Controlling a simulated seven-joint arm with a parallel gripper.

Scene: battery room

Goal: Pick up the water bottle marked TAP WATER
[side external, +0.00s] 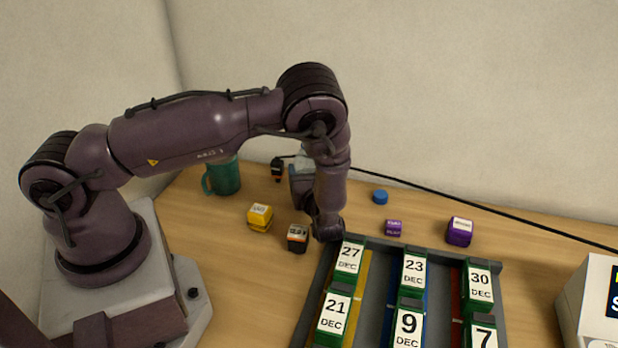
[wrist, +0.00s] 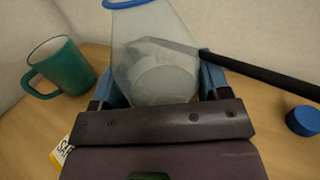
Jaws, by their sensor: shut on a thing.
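A clear, translucent bottle (wrist: 150,50) with a blue ring at its top stands between the two blue fingers of my gripper (wrist: 163,84) in the wrist view. The gripper is shut on it. No TAP WATER marking is readable on the side that shows. In the side external view the bottle (side external: 303,162) is mostly hidden behind my wrist, and only a pale piece shows. I cannot tell whether its base touches the table.
A green mug (side external: 222,177) stands left of the bottle. A blue cap (side external: 380,196), yellow (side external: 260,217), orange-black (side external: 297,238) and purple blocks (side external: 459,231) lie around. A grey rack (side external: 378,243) holds dated green packs in front. A black cable (side external: 440,195) runs behind.

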